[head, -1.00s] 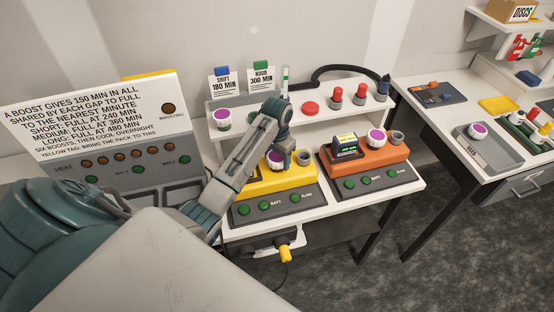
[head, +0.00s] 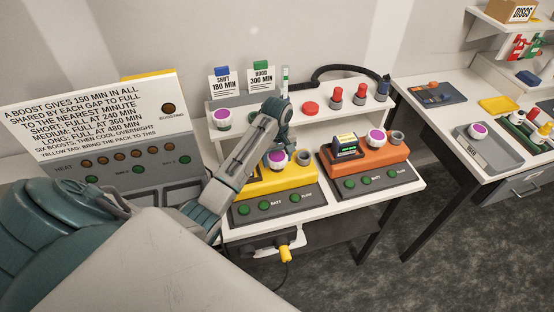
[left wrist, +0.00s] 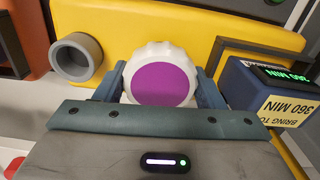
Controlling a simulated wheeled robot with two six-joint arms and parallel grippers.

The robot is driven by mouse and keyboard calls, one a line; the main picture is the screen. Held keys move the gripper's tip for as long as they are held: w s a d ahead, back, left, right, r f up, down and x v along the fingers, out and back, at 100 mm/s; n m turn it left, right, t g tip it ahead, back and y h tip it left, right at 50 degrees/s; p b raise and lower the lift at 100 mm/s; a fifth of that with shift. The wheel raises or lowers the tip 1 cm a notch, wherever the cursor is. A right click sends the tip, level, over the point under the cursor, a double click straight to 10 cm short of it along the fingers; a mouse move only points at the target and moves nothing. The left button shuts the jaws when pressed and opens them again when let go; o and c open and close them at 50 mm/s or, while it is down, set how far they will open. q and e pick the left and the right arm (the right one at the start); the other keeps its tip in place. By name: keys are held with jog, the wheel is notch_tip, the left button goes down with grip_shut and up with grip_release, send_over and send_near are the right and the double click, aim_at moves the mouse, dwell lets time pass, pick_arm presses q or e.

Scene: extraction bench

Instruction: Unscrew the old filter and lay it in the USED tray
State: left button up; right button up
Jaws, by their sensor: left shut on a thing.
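The old filter (head: 277,158) is a round white ribbed knob with a purple face on the yellow unit (head: 262,184). In the left wrist view the filter (left wrist: 160,82) sits between the fingers of my left gripper (left wrist: 163,90), one finger on each side. My left gripper (head: 284,150) is shut on it. The filter is at the yellow body, but its seat is hidden, so I cannot tell whether its thread is free. My right gripper is not in view.
A grey open port (left wrist: 75,57) is beside the filter, and a dark blue battery pack (left wrist: 262,92) is on its other side. An orange unit (head: 368,157) with a purple-faced filter (head: 376,140) stands to the right. A shelf (head: 330,118) with several knobs runs behind.

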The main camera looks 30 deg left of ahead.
pick_arm(q)
jog(key=o, duration=1.1)
jog(key=m, duration=0.3)
jog(key=shift+m, duration=0.3)
jog(key=m, duration=1.6)
jog(key=shift+m, duration=0.4)
jog(key=m, duration=0.7)
